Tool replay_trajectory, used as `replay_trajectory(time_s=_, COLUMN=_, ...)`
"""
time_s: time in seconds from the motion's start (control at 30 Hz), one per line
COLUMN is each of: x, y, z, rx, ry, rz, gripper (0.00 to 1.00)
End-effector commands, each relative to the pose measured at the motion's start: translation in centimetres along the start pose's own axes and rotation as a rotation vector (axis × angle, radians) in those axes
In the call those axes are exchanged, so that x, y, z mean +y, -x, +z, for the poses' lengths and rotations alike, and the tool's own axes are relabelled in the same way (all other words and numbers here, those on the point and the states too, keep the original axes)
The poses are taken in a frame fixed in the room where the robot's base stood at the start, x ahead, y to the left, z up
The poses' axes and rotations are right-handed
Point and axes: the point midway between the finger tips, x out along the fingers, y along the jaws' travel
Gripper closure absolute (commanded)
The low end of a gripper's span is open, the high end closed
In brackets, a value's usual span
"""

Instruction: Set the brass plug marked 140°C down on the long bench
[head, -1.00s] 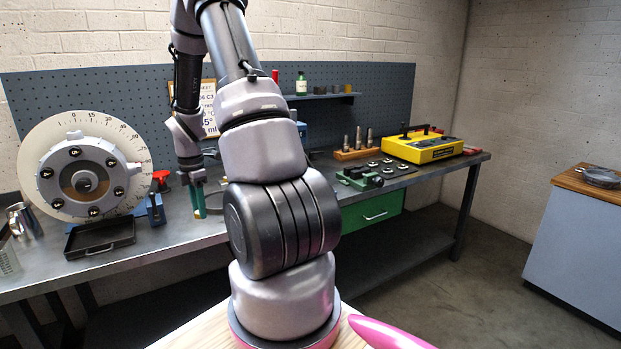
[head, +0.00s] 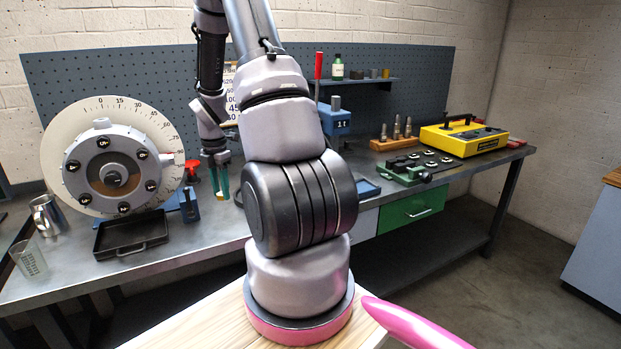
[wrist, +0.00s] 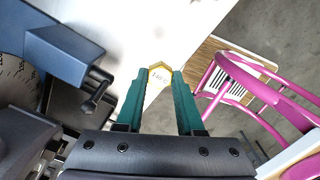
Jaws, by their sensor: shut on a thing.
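The brass plug (wrist: 158,73) is a hexagonal, yellow-edged piece with a pale face; its small marking is blurred but looks like 140°C. My gripper (wrist: 160,82) has teal fingers shut on the plug at their tips. In the head view my gripper (head: 220,188) points down over the front part of the long bench (head: 185,235), right of the dial, with a bit of brass between the tips. The bench's grey top also shows beneath the plug in the wrist view (wrist: 135,45). I cannot tell the exact gap between plug and bench.
A large rotor dial (head: 70,150) stands left, with a black tray (head: 132,238) before it. A blue block (head: 190,207) and red knob (head: 192,168) are close left of my gripper. A green vise (head: 405,172) and yellow case (head: 462,138) lie right.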

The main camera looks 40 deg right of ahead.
Motion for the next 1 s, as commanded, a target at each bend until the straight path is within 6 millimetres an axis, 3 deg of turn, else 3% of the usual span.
replay_trajectory(time_s=0.13, x=0.0, y=-0.6, z=-0.1, rx=0.001, ry=0.000, rz=-0.003, gripper=1.00)
replay_trajectory(time_s=0.4, x=-0.1, y=-5.1, z=-0.1, rx=0.001, ry=0.001, rz=-0.003, gripper=1.00)
replay_trajectory(time_s=0.63, x=0.0, y=-6.9, z=0.0, rx=0.001, ry=-0.001, rz=-0.002, gripper=1.00)
replay_trajectory(time_s=0.8, x=-0.1, y=-9.5, z=-0.1, rx=0.002, ry=-0.001, rz=-0.004, gripper=1.00)
replay_trajectory(time_s=1.0, x=0.0, y=-10.0, z=0.0, rx=0.000, ry=0.000, rz=0.000, gripper=1.00)
